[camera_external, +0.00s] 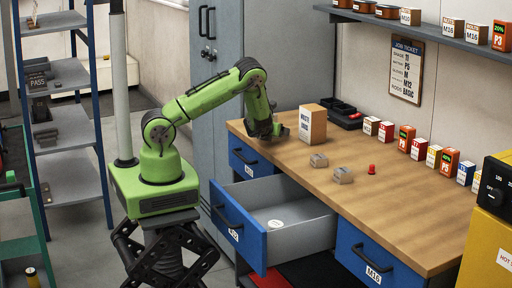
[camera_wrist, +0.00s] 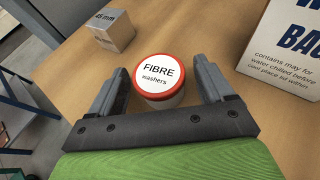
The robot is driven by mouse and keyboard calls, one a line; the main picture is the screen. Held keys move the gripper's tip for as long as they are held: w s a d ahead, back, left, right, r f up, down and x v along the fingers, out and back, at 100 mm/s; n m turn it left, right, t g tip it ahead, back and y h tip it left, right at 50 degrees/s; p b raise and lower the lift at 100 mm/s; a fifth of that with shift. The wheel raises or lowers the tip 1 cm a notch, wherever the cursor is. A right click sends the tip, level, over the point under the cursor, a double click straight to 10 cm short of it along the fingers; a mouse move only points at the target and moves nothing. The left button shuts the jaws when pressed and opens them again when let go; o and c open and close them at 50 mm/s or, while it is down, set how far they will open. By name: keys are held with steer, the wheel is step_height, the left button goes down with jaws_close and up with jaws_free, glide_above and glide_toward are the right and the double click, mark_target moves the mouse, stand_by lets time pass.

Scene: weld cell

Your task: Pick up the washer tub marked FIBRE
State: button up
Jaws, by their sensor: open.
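The washer tub marked FIBRE (camera_wrist: 160,80) shows in the wrist view as a round tub with a white lid and red rim. It stands upright on the wooden bench top. My gripper (camera_wrist: 160,68) is open, with one finger on each side of the tub and a small gap to each. In the external view my gripper (camera_external: 264,132) is low over the bench's far left end, beside the tan box. The tub cannot be made out there, apparently hidden by my gripper.
The lettered box (camera_wrist: 290,45) stands close to the right finger; it also shows outside (camera_external: 312,124). A 45 mm block (camera_wrist: 112,32) is at upper left. Two grey blocks (camera_external: 330,168) lie on the bench (camera_external: 400,215). An open drawer (camera_external: 300,215) juts out below, holding a white disc.

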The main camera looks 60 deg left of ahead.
steer(key=shift+w+a+f, duration=0.15)
steer(key=shift+w+a, duration=0.1)
steer(key=shift+d, duration=0.1)
steer(key=c, duration=1)
steer(key=shift+c, duration=0.2)
